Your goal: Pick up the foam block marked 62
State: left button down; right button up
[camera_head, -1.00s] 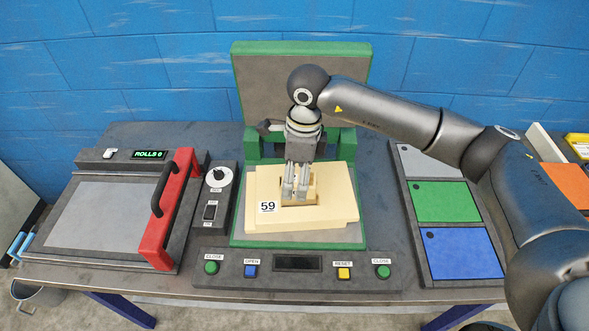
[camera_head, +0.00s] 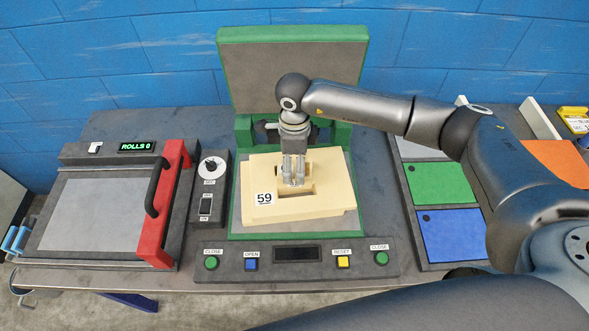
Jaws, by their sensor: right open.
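A pale yellow foam block (camera_head: 325,195) lies on the green-edged lower plate (camera_head: 346,231) of an open press. Its white label reads 59; I see no block marked 62. The block has a recessed slot in its top. My right gripper (camera_head: 293,182) points down over this slot, jaws open, with its fingertips at or just above it. I cannot tell whether the fingers touch the foam. My left gripper is not in view.
The press's raised lid (camera_head: 293,70) stands behind my gripper. A button panel (camera_head: 297,266) lies in front. A roller machine with a red bar (camera_head: 166,205) and a dial box (camera_head: 209,190) stand left. Green (camera_head: 440,184) and blue (camera_head: 453,235) panels lie right.

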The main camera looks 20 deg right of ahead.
jog(key=shift+s+f+p, duration=0.2)
jog(key=shift+f+p, duration=0.25)
jog(key=shift+f, duration=1.1)
jog(key=shift+w, duration=0.1)
jog(key=c, duration=0.9)
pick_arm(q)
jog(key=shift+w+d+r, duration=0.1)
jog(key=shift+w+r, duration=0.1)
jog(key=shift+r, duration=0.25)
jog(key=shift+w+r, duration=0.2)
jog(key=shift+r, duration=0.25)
